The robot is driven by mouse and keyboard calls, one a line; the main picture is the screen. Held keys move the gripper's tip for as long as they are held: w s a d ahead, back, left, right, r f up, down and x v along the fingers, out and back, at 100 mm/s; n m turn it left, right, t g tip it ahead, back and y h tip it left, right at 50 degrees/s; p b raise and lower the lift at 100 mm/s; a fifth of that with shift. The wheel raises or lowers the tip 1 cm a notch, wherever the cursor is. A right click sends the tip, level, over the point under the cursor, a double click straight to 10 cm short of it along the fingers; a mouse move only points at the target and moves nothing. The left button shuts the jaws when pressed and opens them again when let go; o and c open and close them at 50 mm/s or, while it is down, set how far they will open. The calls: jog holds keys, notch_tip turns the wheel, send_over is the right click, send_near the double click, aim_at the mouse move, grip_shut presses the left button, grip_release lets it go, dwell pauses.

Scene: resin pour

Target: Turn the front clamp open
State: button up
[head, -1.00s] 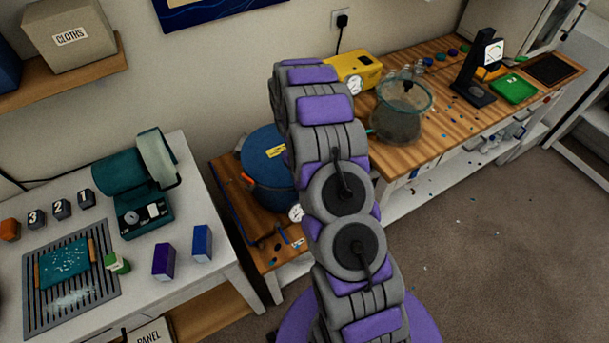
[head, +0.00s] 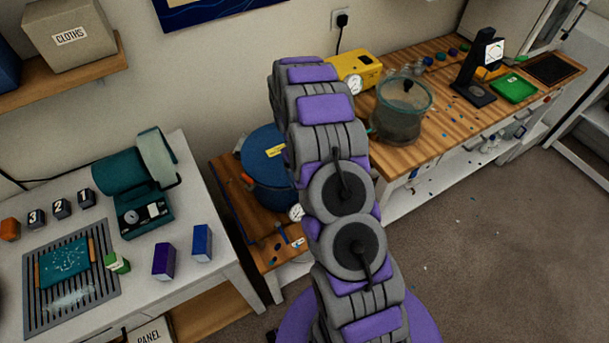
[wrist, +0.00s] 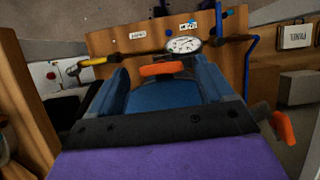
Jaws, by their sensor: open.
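The blue pot (head: 268,158) stands on the low wooden bench, partly hidden by my arm. One of its orange clamps (head: 248,178) shows at its left side. In the wrist view an orange clamp handle (wrist: 163,69) lies crosswise at the front of the pot, just below the round gauge (wrist: 184,44). A second orange clamp (wrist: 283,127) sticks out at the right. My gripper (wrist: 164,78) is open over the blue lid, with the front clamp's handle between its fingers in the picture. I cannot tell whether they touch it. In the head view my arm hides the gripper.
A yellow-handled part (wrist: 92,61) is left of the gauge and a blue upright pipe (wrist: 250,55) is right of it. A yellow box (head: 357,70) and a glass vessel (head: 401,110) stand on the wooden counter behind. A white table (head: 190,290) is at the left.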

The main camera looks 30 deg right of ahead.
jog(key=p+v, duration=0.1)
jog(key=v, duration=1.5)
jog(key=shift+r, duration=0.35)
